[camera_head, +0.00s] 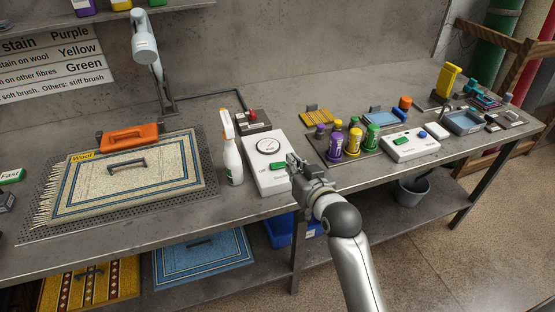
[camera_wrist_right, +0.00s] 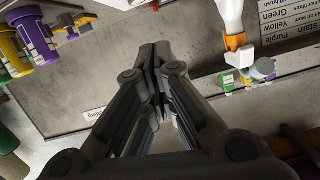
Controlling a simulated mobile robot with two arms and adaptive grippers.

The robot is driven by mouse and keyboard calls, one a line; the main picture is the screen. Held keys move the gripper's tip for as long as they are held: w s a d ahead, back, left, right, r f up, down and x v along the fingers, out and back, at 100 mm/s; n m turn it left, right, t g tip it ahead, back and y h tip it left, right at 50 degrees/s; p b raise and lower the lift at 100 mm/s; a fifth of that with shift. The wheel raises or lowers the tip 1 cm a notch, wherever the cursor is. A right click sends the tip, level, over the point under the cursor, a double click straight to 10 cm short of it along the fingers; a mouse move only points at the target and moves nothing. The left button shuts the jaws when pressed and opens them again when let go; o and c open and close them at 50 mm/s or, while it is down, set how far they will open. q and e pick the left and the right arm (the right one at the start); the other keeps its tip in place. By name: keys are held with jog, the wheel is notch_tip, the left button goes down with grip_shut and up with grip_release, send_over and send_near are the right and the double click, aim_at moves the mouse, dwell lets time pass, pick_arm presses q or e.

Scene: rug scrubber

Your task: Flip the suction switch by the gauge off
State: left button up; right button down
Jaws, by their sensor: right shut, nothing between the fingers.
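The suction unit (camera_head: 266,183) is a white box on the bench with a round gauge (camera_head: 269,145) on its top. A small green switch (camera_head: 280,168) shows below the gauge, with an "Off" label to its left. My right gripper (camera_head: 292,159) is shut and empty. In the head view its fingertips appear at the unit's right edge, close to the switch; I cannot tell whether they touch it. The right wrist view shows the closed fingers (camera_wrist_right: 158,55), but I cannot make out the switch there. My left gripper is not in view.
A spray bottle (camera_head: 231,160) stands left of the unit, and a red-topped dark box (camera_head: 254,119) is behind it. Purple, yellow and green bottles (camera_head: 353,142) stand to the right near a white box (camera_head: 411,147). A cream rug (camera_head: 125,180) lies at left.

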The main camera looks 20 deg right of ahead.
jog(key=p, duration=0.2)
send_over(279, 165)
jog(key=s, duration=0.2)
jog(key=shift+a+f, duration=0.2)
jog(key=shift+f, duration=0.9)
jog(key=f, duration=0.2)
jog(key=shift+w+a+f, duration=0.15)
jog(key=shift+w+f, duration=0.05)
jog(key=shift+f, duration=0.1)
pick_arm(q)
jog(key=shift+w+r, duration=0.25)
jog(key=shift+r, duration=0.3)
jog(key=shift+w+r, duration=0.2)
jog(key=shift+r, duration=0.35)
pick_arm(e)
jog(key=shift+a+f, duration=0.1)
jog(key=shift+f, duration=0.7)
